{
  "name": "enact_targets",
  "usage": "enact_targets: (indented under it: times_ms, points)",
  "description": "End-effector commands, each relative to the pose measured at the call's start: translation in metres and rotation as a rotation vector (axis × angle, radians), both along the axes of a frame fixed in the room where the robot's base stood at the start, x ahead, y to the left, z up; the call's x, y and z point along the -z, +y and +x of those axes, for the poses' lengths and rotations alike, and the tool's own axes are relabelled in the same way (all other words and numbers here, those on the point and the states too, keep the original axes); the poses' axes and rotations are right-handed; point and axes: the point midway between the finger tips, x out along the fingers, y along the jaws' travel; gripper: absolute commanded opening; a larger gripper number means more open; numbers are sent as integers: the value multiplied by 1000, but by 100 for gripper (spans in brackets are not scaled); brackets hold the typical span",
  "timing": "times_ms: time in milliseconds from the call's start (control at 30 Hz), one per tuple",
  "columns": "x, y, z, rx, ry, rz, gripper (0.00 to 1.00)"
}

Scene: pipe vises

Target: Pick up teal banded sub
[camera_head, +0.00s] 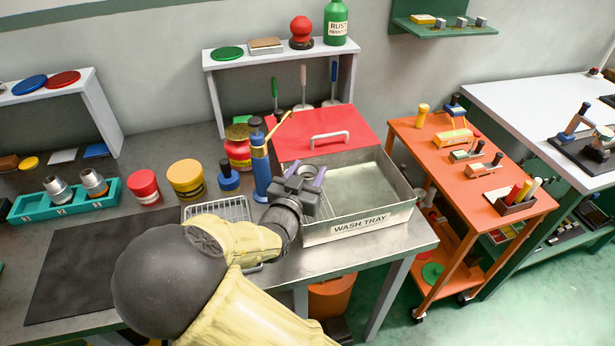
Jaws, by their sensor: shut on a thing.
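My gripper (311,178) is over the left part of the open wash tray (357,222), near its red lid. It is shut on a small grey metal piece with a round, ring-like end (306,171). My wrist hides most of this piece, and I cannot make out a teal band on it. Two other metal subs with orange-brown bands, the left one (58,190) and the right one (95,183), stand upright in a teal rack (65,205) at the far left of the bench. The rack's left end looks empty.
A blue torch bottle (261,170) stands close left of my gripper. A wire basket (218,209) lies beside my forearm. Red (144,187) and yellow (186,178) tins stand behind a clear dark mat (85,262). An orange cart (480,200) stands right.

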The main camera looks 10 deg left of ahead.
Motion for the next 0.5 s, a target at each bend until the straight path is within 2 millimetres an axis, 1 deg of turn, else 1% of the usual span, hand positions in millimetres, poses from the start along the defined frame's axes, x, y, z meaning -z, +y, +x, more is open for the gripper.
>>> enact_targets:
  times_ms: [167, 400, 500]
  points:
    - [-21, 0, 0, 0, -3, 5, 14]
    - [-67, 0, 0, 0, -3, 8, 14]
    - [-83, 0, 0, -1, -3, 6, 14]
